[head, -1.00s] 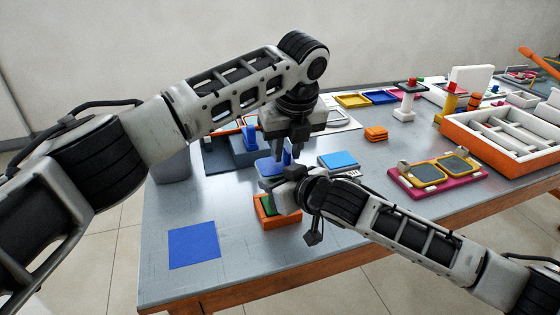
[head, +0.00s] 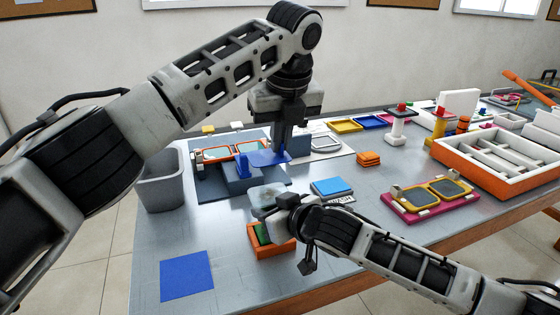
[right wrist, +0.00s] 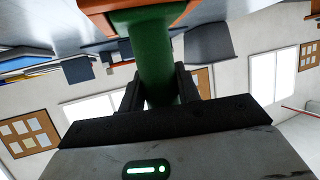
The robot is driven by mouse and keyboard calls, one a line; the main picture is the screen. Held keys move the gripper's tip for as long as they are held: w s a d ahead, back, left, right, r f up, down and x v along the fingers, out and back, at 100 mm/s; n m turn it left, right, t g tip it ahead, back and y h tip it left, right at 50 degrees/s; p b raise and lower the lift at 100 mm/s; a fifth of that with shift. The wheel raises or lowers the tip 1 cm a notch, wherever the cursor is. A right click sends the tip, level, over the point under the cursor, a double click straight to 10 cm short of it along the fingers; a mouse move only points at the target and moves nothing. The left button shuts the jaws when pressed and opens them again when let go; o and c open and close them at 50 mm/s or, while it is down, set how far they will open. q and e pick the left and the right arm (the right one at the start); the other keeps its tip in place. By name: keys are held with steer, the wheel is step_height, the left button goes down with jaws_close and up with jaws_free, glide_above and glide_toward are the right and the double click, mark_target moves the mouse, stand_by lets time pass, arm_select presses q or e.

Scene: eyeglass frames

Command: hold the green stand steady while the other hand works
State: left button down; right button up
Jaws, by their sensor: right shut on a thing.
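The green stand (right wrist: 148,55) shows in the right wrist view as a green post with an orange part at its end. My right gripper (right wrist: 158,85) is shut on the post, one finger on each side. In the head view my right gripper (head: 272,225) covers most of the stand, beside an orange base (head: 259,243). A pale translucent piece (head: 266,196) shows above it. My left gripper (head: 284,150) points down with a flat blue piece (head: 266,158) at its fingertips, apart from the pale piece. The fingertips are partly hard to make out.
Behind is a grey-blue fixture (head: 240,182) with orange glasses frames (head: 236,150). A grey bin (head: 160,182) stands left, and a blue square (head: 187,276) lies front left. Blue pads (head: 332,187) and a magenta tray (head: 414,206) are to the right.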

stand_by(0.3)
steer(key=o, duration=1.1)
steer(key=shift+o, duration=0.2)
